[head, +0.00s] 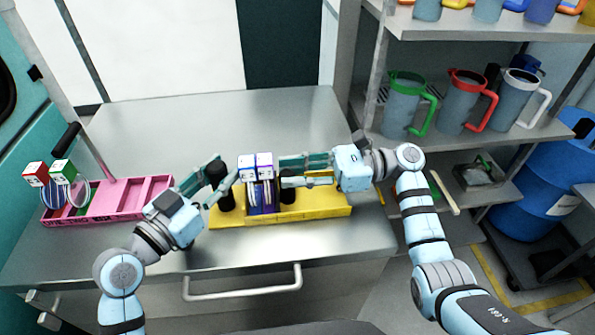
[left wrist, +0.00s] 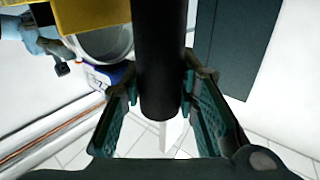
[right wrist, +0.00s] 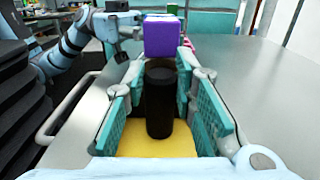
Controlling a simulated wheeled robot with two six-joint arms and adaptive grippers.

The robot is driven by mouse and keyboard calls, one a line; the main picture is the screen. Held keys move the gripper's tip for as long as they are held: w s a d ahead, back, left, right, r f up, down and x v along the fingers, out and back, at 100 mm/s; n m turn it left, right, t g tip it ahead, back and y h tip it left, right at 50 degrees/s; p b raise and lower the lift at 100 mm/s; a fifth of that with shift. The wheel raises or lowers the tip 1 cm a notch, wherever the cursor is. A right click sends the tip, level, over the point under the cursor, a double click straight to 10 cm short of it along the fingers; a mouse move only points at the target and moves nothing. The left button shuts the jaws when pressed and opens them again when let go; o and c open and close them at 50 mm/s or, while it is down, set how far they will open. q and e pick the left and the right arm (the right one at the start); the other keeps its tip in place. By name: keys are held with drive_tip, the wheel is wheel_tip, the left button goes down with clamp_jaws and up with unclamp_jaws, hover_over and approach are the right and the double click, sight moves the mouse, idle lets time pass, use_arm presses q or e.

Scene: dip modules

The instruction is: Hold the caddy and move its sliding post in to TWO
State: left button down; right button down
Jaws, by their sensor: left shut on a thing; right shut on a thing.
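The yellow caddy (head: 315,208) stands on the steel bench, with purple and blue modules (head: 262,195) carrying white-topped blocks and pale discs near its middle. A black post (head: 227,199) rises at its left end; my left gripper (head: 218,172) is shut on it, and it lies between the fingers in the left wrist view (left wrist: 160,65). Another black post (head: 288,193) stands just right of the modules. My right gripper (head: 284,172) is shut on this post, seen between its fingers in the right wrist view (right wrist: 160,100). I cannot make out any TWO mark.
A pink caddy (head: 110,205) with red- and green-topped modules (head: 50,180) stands at the bench's left. The bench (head: 215,115) is clear behind the yellow caddy. A shelf (head: 480,140) with pitchers stands at the right, beside a blue barrel (head: 535,190).

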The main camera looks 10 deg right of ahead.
drive_tip(key=c, duration=1.3)
unclamp_jaws()
drive_tip(key=d, duration=1.2)
use_arm(q)
drive_tip(key=c, duration=1.5)
unclamp_jaws()
drive_tip(key=shift+o, duration=0.2)
drive_tip(key=shift+r, duration=0.1)
use_arm(e)
drive_tip(key=shift+r, duration=0.1)
